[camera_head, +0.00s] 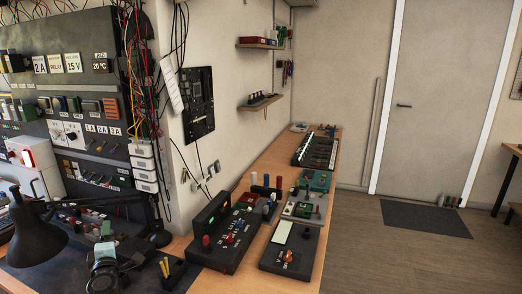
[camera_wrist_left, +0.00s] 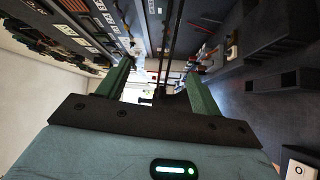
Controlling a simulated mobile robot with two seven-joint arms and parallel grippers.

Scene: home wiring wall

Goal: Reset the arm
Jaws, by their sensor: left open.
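My left gripper (camera_wrist_left: 160,74) shows in the left wrist view, with its two green fingers apart and nothing held between them. Its dark crossbar and teal body with a lit green strip fill the lower part of that view. I cannot clearly make out my left gripper in the head view. My right gripper is in neither view.
A workbench (camera_head: 205,281) carries a dark lamp (camera_head: 35,240), a black device with green displays (camera_head: 226,235) and several modules. A wiring panel (camera_head: 85,82) stands at the left. Open floor (camera_head: 400,265) lies at the right, before a grey door (camera_head: 425,70) and dark mat (camera_head: 425,217).

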